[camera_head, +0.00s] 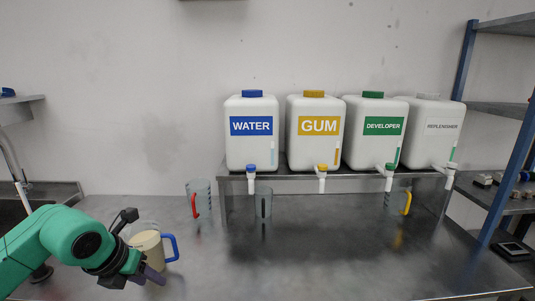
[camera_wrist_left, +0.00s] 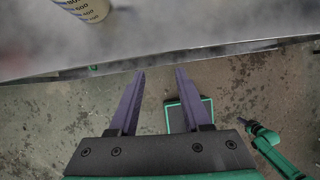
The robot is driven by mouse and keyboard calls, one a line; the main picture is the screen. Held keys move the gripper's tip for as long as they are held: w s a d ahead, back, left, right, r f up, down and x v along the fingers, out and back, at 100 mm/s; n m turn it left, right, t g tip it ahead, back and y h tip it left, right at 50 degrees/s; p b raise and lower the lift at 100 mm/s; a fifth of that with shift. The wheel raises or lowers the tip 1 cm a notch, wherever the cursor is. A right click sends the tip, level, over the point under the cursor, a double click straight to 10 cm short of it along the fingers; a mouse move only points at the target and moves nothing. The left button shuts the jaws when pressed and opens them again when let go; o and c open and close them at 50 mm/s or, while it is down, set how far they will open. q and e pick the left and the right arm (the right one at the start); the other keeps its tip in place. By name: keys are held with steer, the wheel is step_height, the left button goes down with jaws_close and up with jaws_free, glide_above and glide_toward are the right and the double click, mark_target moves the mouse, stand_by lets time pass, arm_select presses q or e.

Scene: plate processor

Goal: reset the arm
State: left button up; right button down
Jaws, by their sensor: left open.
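My left gripper (camera_head: 150,275) is at the lower left in the head view, close in front of a jug with a blue handle (camera_head: 147,243). The jug holds a cream-coloured liquid and stands upright on the steel counter (camera_head: 300,265). In the left wrist view my left gripper (camera_wrist_left: 160,88) has its two purple fingers apart with nothing between them. They point toward the counter's front edge, over the floor. The graduated jug (camera_wrist_left: 88,8) shows at the top left there, apart from the fingers. My right gripper is not in view.
A raised shelf (camera_head: 320,173) carries water (camera_head: 251,145), gum (camera_head: 315,150), developer (camera_head: 374,145) and replenisher (camera_head: 432,148) tanks. A red-handled jug (camera_head: 200,195), a clear jug (camera_head: 263,203) and a yellow-handled jug (camera_head: 398,200) stand behind. A sink (camera_head: 40,198) is left; the counter's front middle is clear.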

arm_select(q)
steer(key=d+r+m+t+h, duration=0.1)
steer(key=d+r+h, duration=0.3)
steer(key=d, duration=0.5)
steer(key=d+r+t+h, duration=0.1)
steer(key=d+h, duration=0.5)
steer(key=d, duration=0.3)
step_height(320, 180, up, 9)
steer(key=d+n+t+h, duration=0.3)
steer(key=n+t+h, duration=0.1)
steer(key=n+t, duration=0.1)
steer(key=w+a+f+n+t+y, duration=0.1)
steer(key=w+a+n+t+y, duration=0.4)
steer(key=a+n+t+y, duration=0.95)
steer(key=s+a+f+n+g+y, duration=0.1)
steer(key=a+f+n+g, duration=0.2)
steer(key=f+n+g, duration=0.35)
steer(key=s+a+f+n+g+y, duration=0.1)
steer(key=a+f+n+g+y, duration=0.15)
steer(key=f+n+g, duration=0.35)
steer(key=s+d+f+n+g+h, duration=0.25)
steer(key=s+f+g, duration=0.75)
steer(key=s+f, duration=0.9)
step_height(320, 180, down, 24)
steer(key=s+g, duration=0.2)
steer(key=s+a+f+g, duration=0.1)
steer(key=s+a+f, duration=0.2)
steer(key=s+f, duration=1.2)
steer(key=shift+s+a, duration=0.2)
steer(key=shift+s, duration=0.65)
